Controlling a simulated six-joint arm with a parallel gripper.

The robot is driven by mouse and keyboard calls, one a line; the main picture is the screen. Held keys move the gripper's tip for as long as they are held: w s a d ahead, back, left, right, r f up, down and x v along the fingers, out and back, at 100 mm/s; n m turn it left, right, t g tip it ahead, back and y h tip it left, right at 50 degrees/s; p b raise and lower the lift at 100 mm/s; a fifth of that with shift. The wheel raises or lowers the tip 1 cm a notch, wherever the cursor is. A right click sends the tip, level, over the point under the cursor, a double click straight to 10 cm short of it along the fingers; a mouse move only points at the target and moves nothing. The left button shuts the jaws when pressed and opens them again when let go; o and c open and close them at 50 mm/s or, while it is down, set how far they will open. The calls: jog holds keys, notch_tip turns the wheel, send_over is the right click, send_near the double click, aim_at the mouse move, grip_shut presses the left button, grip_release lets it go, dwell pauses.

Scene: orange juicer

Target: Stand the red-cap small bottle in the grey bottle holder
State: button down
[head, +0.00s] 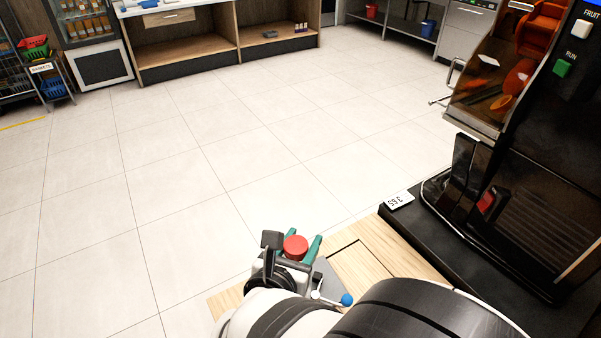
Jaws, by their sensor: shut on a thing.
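The red-cap small bottle (295,246) shows only as its round red cap, seen from above. My gripper (296,246) has a green finger on either side of the cap and is shut on the bottle. The bottle's body is hidden under the cap and behind my gripper. A flat grey piece (329,271) shows just right of my gripper, on the wooden counter; it may be the grey bottle holder, mostly hidden by my arm. I cannot tell whether the bottle touches it or how high it is held.
The wooden counter (375,262) has a dark outlined rectangle. A black juicer (540,200) stands at right, with a price tag (398,200) on its base. A blue ball on a thin rod (346,299) is beside my arm. Tiled floor lies beyond the counter's left edge.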

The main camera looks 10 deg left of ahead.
jog(key=w+d+r+m+g+h, duration=0.1)
jog(key=w+d+m+h, duration=0.1)
jog(key=d, duration=0.3)
jog(key=w+d+r+m+h, duration=0.1)
jog(key=d+m+h, duration=0.1)
jog(key=d+h, duration=0.15)
jog(key=a+f, duration=1)
jog(key=shift+w+a+f+g, duration=0.2)
jog(key=shift+w+f+g, duration=0.1)
jog(key=shift+f, duration=0.05)
jog(key=shift+f+y, duration=0.1)
jog(key=shift+y, duration=0.15)
jog(key=shift+f, duration=0.15)
jog(key=shift+c, duration=1.8)
grip_release()
